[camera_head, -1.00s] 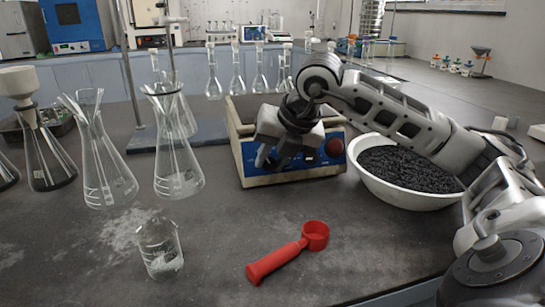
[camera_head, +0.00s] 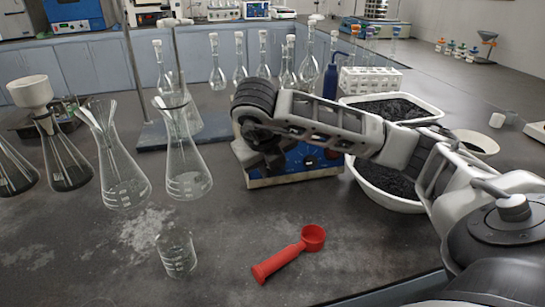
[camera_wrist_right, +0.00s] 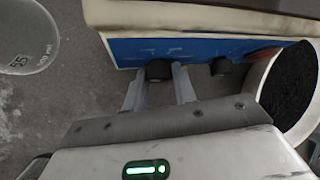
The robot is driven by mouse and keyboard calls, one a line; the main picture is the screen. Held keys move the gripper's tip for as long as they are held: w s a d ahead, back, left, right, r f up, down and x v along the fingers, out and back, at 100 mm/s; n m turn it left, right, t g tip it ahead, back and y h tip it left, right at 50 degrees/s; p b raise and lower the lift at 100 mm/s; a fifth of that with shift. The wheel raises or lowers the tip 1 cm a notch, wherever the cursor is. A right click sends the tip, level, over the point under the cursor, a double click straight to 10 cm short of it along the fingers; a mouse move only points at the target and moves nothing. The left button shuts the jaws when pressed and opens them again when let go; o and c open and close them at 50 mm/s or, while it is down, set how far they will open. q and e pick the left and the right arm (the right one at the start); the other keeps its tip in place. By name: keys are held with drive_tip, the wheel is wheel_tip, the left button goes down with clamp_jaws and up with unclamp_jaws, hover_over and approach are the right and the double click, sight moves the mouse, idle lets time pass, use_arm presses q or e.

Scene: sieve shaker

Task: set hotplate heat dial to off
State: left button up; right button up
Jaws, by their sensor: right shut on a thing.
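The hotplate (camera_head: 297,180) is a beige box with a blue front panel, standing at mid-table in the head view and largely behind my right arm. In the right wrist view its blue panel (camera_wrist_right: 195,48) carries a dark dial (camera_wrist_right: 158,69) on the left and a second dark dial (camera_wrist_right: 221,66) to its right. My right gripper (camera_wrist_right: 158,77) has one finger on each side of the left dial and is shut on it. In the head view my right gripper hides that dial. Its pointer and markings are too small to read. My left gripper is in neither view.
A white bowl of dark granules (camera_head: 388,187) stands right of the hotplate. Several flasks stand to the left, with a small beaker (camera_head: 177,254) in front. A red scoop (camera_head: 290,254) lies on the open front table.

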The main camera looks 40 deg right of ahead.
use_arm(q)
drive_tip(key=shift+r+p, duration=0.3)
use_arm(e)
drive_tip(key=shift+w+a+r+n+h, duration=0.1)
drive_tip(key=shift+n+h, duration=0.3)
drive_tip(key=shift+h, duration=0.1)
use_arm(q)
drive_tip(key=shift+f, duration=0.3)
use_arm(e)
drive_tip(key=o, duration=1)
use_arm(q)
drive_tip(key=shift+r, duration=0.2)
use_arm(e)
drive_tip(key=shift+g, duration=0.3)
use_arm(q)
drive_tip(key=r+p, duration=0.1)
drive_tip(key=p, duration=0.2)
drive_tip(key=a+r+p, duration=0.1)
drive_tip(key=p, duration=0.2)
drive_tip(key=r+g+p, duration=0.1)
drive_tip(key=p, duration=0.3)
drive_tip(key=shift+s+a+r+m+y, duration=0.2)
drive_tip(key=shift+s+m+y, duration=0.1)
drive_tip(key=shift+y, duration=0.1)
use_arm(e)
drive_tip(key=v, duration=1.5)
drive_tip(key=shift+s+a+r, duration=0.2)
drive_tip(key=shift+a, duration=0.25)
